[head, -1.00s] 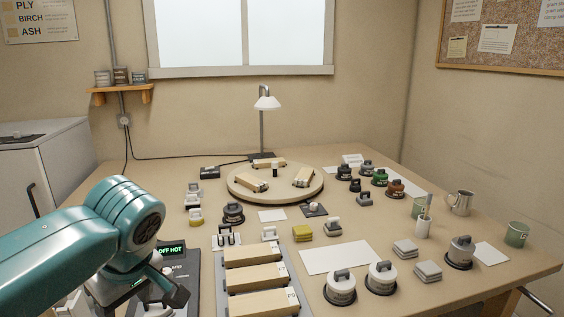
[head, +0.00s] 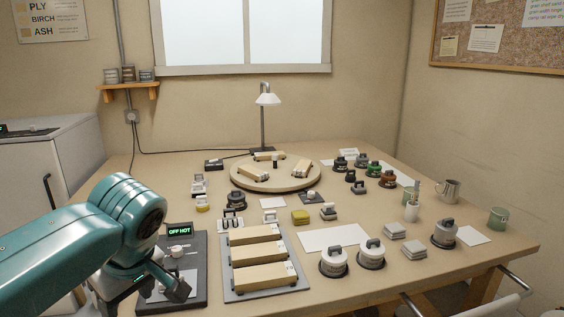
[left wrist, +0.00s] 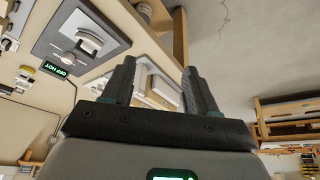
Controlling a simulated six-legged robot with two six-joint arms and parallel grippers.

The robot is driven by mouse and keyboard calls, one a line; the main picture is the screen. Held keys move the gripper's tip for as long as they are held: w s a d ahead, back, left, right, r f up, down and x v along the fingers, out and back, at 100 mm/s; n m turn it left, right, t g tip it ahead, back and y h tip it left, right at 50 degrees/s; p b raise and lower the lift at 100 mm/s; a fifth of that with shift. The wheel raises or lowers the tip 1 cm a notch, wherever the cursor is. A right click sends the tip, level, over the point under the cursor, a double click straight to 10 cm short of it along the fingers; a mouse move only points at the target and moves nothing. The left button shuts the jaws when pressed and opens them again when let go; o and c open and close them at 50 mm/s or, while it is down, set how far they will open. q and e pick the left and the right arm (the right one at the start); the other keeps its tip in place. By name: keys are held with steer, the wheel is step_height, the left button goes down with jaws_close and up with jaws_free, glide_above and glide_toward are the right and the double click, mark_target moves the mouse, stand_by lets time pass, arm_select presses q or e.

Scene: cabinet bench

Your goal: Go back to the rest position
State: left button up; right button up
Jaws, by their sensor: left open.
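My left gripper (left wrist: 158,85) is open, with nothing between its two dark fingers in the left wrist view. In the head view my teal left arm comes in from the lower left, and the gripper end (head: 170,283) hangs over the dark hot-plate unit (head: 195,245), whose display reads "OFF HOT". I cannot tell whether it touches the unit. The unit also shows in the left wrist view (left wrist: 55,50), tilted. My right gripper is not in view.
Right of the unit, a grey tray (head: 232,296) holds wooden blocks. A round turntable (head: 240,184) with more blocks stands further back near a lamp (head: 267,99). A white cabinet (head: 50,165) is at the left.

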arm_select(q)
steer(key=w+d+f+m+g+h, duration=0.15)
steer(key=d+f+m, duration=0.25)
steer(key=f, duration=0.9)
steer(key=d+f+m+h, duration=0.3)
steer(key=d+f, duration=0.1)
steer(key=f, duration=0.8)
steer(key=s+d+f+m+h, duration=0.1)
steer(key=s+d+f+h, duration=0.15)
steer(key=s+f, duration=0.75)
steer(key=s+d+f+m+h, duration=0.1)
steer(key=s+d+f+m, duration=0.15)
steer(key=s+f, duration=0.7)
step_height(320, 180, up, 17)
steer(key=p, duration=1.9)
steer(key=shift+w+a+n, duration=0.15)
steer(key=shift+w+n, duration=0.1)
steer(key=shift+n, duration=0.1)
